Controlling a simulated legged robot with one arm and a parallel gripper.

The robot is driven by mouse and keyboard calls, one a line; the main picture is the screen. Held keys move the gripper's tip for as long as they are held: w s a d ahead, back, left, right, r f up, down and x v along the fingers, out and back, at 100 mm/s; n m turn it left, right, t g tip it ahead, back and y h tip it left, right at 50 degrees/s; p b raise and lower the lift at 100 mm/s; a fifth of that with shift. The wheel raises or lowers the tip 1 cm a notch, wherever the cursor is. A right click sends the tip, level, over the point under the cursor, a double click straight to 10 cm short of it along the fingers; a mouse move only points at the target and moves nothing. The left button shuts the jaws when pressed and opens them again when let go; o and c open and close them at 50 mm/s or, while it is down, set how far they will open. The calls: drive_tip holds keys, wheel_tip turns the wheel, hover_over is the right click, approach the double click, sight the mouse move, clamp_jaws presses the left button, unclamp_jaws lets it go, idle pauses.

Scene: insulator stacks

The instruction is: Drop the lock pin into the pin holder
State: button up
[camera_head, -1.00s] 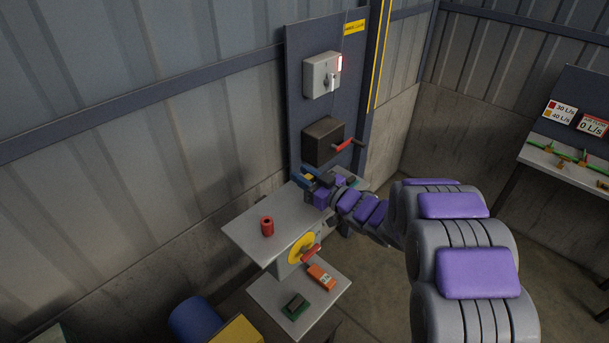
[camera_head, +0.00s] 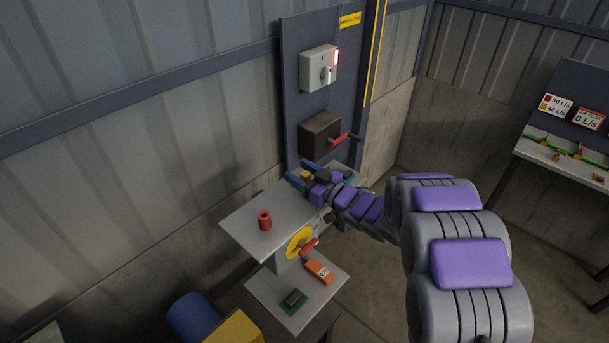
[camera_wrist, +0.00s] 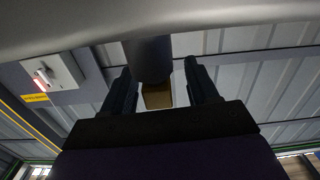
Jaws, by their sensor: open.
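My gripper (camera_head: 301,174) is over the far part of the grey table (camera_head: 244,220), with its blue fingers spread. In the wrist view, which is upside down, the open gripper (camera_wrist: 160,78) has a dark cylinder (camera_wrist: 148,58) between its fingers. The cylinder appears to stand on the grey surface. A tan-yellow block (camera_wrist: 158,97) shows at its free end, apart from both fingers. A yellow piece (camera_head: 306,175) also shows between the fingers in the head view. I cannot tell for sure which parts are the lock pin and the pin holder.
A red hollow cylinder (camera_head: 265,220) stands on the near table. Below are a yellow wheel (camera_head: 299,242) with a red handle, an orange device (camera_head: 319,270) and a green-and-dark block (camera_head: 293,301). A panel with a switch box (camera_head: 319,68) and a red-handled box (camera_head: 320,134) rises behind.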

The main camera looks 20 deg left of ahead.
drive_tip(key=v, duration=1.7)
drive_tip(key=shift+s+d+f, duration=0.1)
